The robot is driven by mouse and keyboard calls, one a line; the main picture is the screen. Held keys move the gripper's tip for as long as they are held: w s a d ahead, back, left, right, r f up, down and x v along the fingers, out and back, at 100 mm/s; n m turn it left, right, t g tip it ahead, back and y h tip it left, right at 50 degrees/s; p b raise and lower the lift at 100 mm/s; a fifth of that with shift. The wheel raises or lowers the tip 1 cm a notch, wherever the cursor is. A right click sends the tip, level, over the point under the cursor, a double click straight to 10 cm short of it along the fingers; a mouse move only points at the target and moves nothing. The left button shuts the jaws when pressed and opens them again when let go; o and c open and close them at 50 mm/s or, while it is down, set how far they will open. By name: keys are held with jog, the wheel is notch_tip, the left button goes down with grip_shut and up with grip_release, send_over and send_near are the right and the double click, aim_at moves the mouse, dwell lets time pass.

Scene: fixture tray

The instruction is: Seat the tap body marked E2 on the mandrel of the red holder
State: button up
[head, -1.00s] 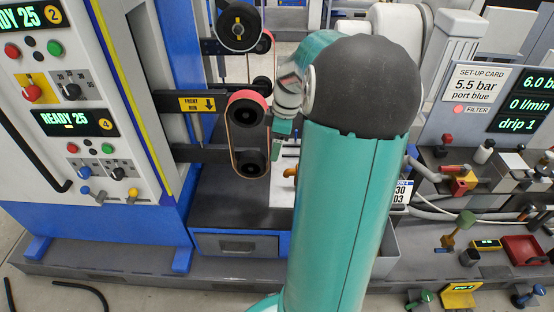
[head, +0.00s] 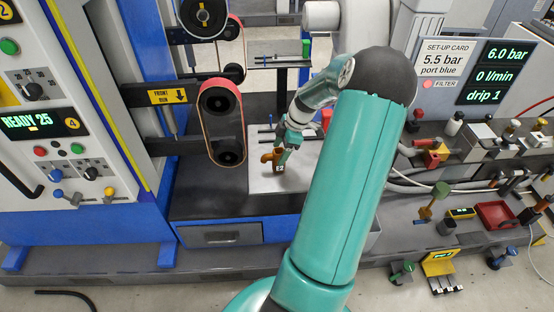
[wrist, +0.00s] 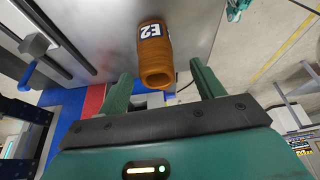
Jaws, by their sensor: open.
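The tap body marked E2 (head: 278,161) is orange-brown and stands on a pale grey plate (head: 262,184) in the head view. In the wrist view the tap body (wrist: 154,58) shows its white E2 label and a round open end. My gripper (head: 287,147) is at the tap body. In the wrist view its two green fingers (wrist: 163,80) are open, one on each side of the tap body's near end, with gaps visible. A small red part (head: 327,119) shows behind my arm; I cannot tell whether it is the red holder. No mandrel can be made out.
A belt unit (head: 222,122) stands close to the left of the plate. A blue-edged drawer (head: 220,236) is below. At the right are a red and yellow block (head: 435,158), a red tray (head: 497,215) and several fittings and hoses. A set-up card (head: 447,74) stands behind.

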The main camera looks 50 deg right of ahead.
aim_at(276, 159)
jog(key=x, duration=0.5)
jog(key=shift+d+f, duration=0.2)
jog(key=shift+c, duration=0.2)
grip_shut()
